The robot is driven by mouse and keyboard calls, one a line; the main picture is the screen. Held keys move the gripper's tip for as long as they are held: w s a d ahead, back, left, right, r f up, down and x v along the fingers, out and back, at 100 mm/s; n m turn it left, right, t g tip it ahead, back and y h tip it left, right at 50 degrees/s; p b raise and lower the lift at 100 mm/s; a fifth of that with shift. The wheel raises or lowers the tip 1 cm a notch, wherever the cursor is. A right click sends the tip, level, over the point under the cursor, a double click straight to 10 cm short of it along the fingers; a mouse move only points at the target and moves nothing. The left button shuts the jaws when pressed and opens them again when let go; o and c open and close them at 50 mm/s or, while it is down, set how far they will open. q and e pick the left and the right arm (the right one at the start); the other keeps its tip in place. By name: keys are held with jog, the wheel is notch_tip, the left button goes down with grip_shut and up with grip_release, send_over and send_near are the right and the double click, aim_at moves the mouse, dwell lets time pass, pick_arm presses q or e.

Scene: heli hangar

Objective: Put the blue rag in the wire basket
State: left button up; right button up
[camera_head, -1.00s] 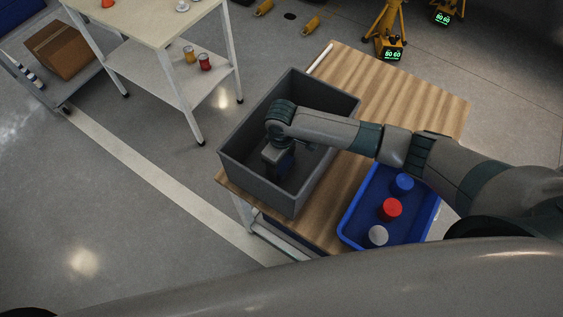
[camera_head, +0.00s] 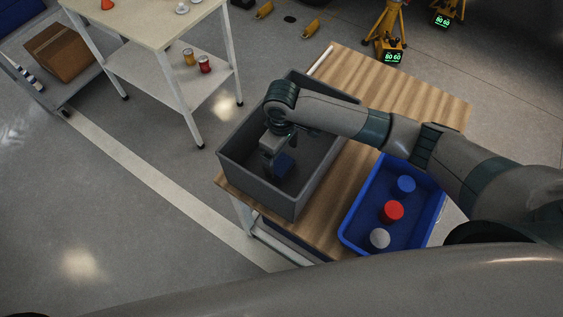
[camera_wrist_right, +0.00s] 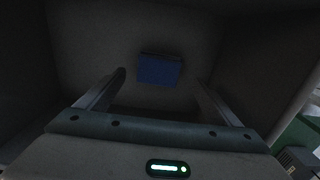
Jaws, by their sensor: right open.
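A blue rag (camera_head: 284,164), a small flat folded square, lies on the floor of a deep grey bin (camera_head: 256,191) with solid-looking walls. It also shows in the right wrist view (camera_wrist_right: 160,70), beyond and between my fingertips, with nothing gripping it. My right gripper (camera_head: 277,167) points down inside the bin, above the rag. Its two fingers stand wide apart with nothing between them in the right wrist view (camera_wrist_right: 162,82). I see no wire basket that I can make out. My left gripper is out of view.
The bin stands on a wooden-topped table (camera_head: 420,98). A blue tray (camera_head: 348,231) with blue, red and white round items is right of it. A white table (camera_head: 165,82) with jars on its shelf stands back left. Bare wood lies behind the tray.

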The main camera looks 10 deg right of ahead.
aim_at(282, 165)
jog(key=shift+r+b, duration=0.4)
jog(key=shift+r, duration=2.4)
